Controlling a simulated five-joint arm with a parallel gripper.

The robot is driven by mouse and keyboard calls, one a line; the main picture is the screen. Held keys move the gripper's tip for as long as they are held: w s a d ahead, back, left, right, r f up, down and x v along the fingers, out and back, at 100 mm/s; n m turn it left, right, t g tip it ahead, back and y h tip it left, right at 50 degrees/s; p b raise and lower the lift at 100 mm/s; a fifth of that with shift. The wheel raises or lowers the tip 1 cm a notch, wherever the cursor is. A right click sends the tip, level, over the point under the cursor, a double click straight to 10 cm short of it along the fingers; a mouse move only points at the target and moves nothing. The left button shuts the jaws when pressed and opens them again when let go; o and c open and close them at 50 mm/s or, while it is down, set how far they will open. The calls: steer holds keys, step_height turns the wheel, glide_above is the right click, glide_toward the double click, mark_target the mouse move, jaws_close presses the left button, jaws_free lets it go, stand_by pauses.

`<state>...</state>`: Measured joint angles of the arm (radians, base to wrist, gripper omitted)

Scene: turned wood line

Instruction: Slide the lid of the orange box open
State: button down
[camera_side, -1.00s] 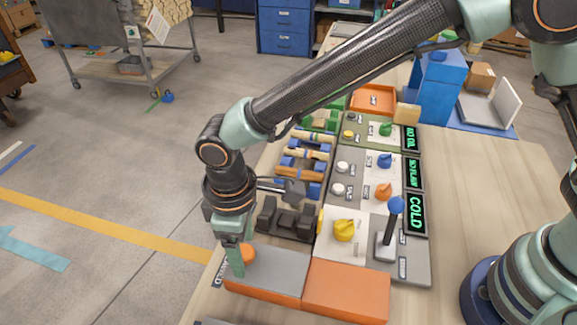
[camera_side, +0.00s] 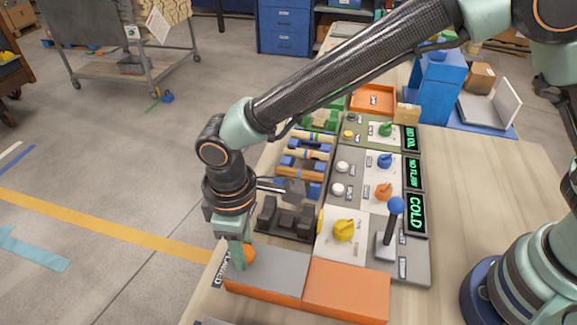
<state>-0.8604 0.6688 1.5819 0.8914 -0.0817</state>
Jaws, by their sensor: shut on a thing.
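The orange box (camera_side: 262,287) lies at the near end of the bench. Its left part has a flat grey top (camera_side: 272,268), and its right part has a flat orange top (camera_side: 346,287). An orange round knob (camera_side: 249,252) shows at the back left corner of the grey top. My gripper (camera_side: 240,256) points down at this corner, with its fingers at the knob. It is shut on the knob, though the fingers partly hide the grip. Which part is the sliding lid I cannot tell for certain.
Behind the box are a dark cradle (camera_side: 288,217) and several wooden pieces on racks. To the right are a yellow knob (camera_side: 344,230), a blue-topped lever (camera_side: 391,222) and a screen reading COLD (camera_side: 416,214). The bench's right side is clear wood.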

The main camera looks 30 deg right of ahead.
stand_by(0.7)
steer(key=s+d, duration=0.9)
steer(key=shift+s+d+r, duration=0.1)
steer(key=shift+s+d, duration=0.05)
steer(key=shift+s, duration=0.05)
steer(key=shift+c, duration=2.2)
jaws_free()
step_height(320, 180, up, 12)
steer(key=shift+d, duration=0.1)
